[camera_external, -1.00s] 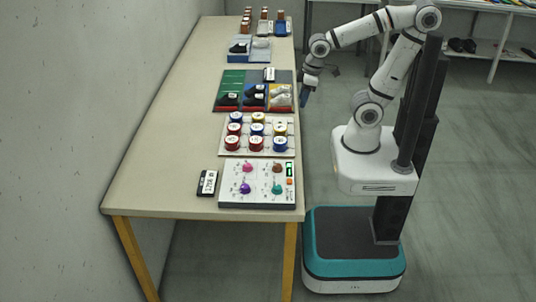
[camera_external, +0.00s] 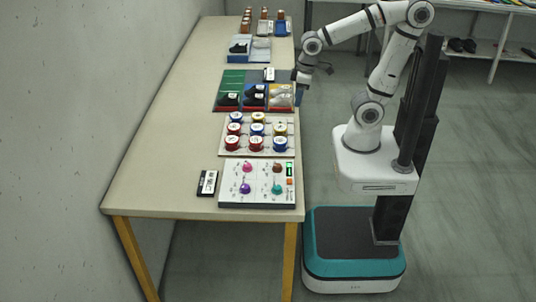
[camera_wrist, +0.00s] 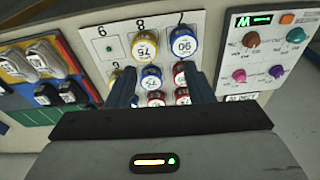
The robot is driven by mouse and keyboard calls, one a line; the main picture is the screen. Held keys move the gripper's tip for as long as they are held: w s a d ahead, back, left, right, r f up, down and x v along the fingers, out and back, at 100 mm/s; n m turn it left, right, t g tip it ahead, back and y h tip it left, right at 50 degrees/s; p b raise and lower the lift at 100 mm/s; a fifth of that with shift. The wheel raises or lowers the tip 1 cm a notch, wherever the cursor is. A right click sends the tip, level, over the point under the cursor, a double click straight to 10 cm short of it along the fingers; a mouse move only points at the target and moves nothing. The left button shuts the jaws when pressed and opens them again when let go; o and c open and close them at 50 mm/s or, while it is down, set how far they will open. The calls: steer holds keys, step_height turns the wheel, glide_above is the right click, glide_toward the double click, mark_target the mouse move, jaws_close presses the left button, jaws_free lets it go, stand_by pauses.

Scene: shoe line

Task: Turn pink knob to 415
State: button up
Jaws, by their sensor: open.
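The pink knob (camera_external: 247,167) is at the upper left of the white control panel (camera_external: 232,199) near the table's front end. In the wrist view the pink knob (camera_wrist: 239,75) is at the lower left of the panel's knobs, right of my fingers. My gripper (camera_external: 300,98) is at the table's right edge beside the shoe tray, well away from the panel. In the wrist view my gripper (camera_wrist: 163,85) is open, with its two dark fingers apart and nothing between them. The knob's exact setting is too small to read.
A brown knob (camera_external: 277,167), a purple knob (camera_external: 245,188) and a teal knob (camera_external: 276,189) share the panel. A board of coloured spools (camera_external: 256,143) stands between panel and shoe tray (camera_external: 233,77). A black label display (camera_external: 207,183) lies left of the panel.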

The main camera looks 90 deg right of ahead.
steer(key=w+a+m+g+y+p, duration=0.1)
steer(key=w+a+g, duration=0.1)
steer(key=w+a, duration=0.3)
steer(key=w+a+m+g+p, duration=0.1)
steer(key=w+a+m, duration=0.15)
steer(key=w, duration=0.55)
steer(key=m+g+y+p, duration=0.1)
steer(key=m+g+p, duration=0.1)
steer(key=g, duration=0.1)
glide_toward(247, 164)
steer(key=x, duration=0.7)
steer(key=shift+s+a+f, duration=0.1)
steer(key=shift+f, duration=0.3)
steer(key=c, duration=1)
